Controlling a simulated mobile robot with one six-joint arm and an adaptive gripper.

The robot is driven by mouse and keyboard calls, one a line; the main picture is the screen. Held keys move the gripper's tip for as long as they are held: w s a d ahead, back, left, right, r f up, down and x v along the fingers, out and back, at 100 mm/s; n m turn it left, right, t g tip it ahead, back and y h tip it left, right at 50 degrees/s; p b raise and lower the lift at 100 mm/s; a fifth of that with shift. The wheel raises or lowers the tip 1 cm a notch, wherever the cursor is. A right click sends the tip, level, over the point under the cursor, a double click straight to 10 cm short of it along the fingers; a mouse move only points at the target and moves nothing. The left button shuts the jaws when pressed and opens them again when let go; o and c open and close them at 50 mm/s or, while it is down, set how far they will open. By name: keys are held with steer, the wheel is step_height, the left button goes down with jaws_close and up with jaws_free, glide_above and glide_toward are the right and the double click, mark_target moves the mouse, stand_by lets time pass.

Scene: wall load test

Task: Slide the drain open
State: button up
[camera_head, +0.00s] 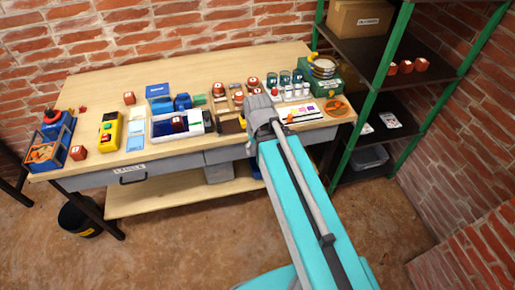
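I cannot make out anything that is clearly a drain. A wooden workbench (105,91) stands against the brick wall. Under its top, at the left, is a grey drawer with a dark handle (132,178) and a white tag; it looks shut. A second grey front (222,155) is to its right, partly behind my arm. My teal arm reaches from the bottom right up to the bench, ending in a grey joint over the front edge. My gripper's fingers cannot be seen, so what they hold is hidden.
The benchtop holds a blue caddy (42,154), a yellow control box (110,131), a white bin (157,134), a green toolbox (327,90) and several red blocks. A green-posted shelf (404,82) stands at the right. A black bucket (76,220) is at the left; the centre-left floor is clear.

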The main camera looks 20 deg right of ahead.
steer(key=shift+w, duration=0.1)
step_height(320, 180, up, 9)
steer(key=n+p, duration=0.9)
glide_above(206, 116)
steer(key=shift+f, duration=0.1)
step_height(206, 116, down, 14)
steer(key=b, duration=1.3)
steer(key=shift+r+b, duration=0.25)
steer(key=shift+b, duration=0.05)
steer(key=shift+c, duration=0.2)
